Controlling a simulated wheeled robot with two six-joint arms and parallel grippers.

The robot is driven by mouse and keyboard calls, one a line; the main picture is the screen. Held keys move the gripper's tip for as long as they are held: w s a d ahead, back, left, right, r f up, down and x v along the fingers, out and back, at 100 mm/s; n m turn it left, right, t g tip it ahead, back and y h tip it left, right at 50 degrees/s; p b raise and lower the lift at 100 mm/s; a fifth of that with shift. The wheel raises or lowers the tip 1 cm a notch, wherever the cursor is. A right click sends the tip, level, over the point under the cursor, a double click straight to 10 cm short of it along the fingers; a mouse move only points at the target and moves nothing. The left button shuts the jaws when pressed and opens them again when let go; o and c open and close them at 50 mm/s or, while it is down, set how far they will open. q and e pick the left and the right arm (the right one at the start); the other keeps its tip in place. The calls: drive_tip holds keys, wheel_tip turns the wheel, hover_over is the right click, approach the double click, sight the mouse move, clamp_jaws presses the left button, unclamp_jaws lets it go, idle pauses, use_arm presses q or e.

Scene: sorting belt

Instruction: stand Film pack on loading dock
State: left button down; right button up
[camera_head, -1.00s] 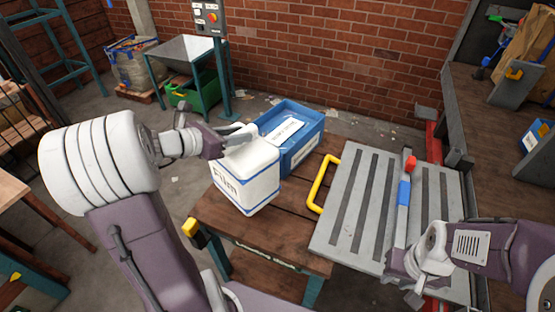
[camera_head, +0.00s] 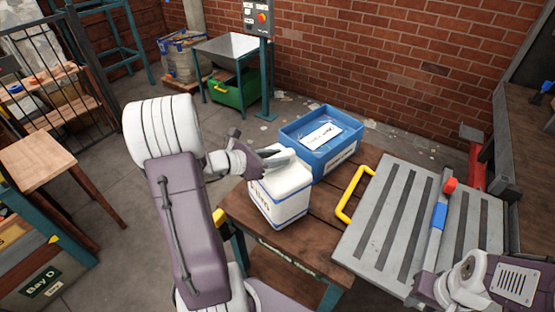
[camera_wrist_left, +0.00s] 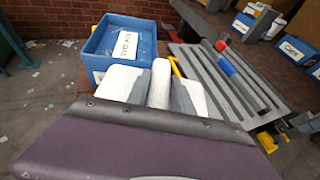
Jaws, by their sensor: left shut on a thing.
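The Film pack (camera_head: 283,200) is a white box with blue stripes and lettering on its side. It is upright over the left part of a wooden table (camera_head: 318,228), whose front edge carries a label that is too small to read surely. I cannot tell whether its base touches the boards. My left gripper (camera_head: 277,160) is shut on the top of the pack. In the left wrist view the fingers hide much of it. My right gripper (camera_head: 432,290) is low at the right, by the lower end of a grey bar; its jaws are unclear.
A blue bin (camera_head: 335,155) with a white label stands on the table just behind the pack. A yellow handle (camera_head: 353,195) and a grey slatted plate (camera_head: 385,225) lie to the right. A grey bar with blue and red parts (camera_head: 439,215) crosses the plate. Bare boards show before the handle.

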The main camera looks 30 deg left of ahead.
use_arm(q)
drive_tip(key=shift+f, duration=0.3)
drive_tip(key=shift+w+a, duration=0.15)
drive_tip(key=shift+f, duration=0.2)
drive_tip(key=c, duration=1.1)
unclamp_jaws()
drive_tip(key=shift+r, duration=0.15)
drive_tip(key=shift+s+a+r, duration=0.1)
drive_tip(key=shift+s, duration=0.15)
drive_tip(key=v, duration=1.1)
drive_tip(key=shift+s+b, duration=0.3)
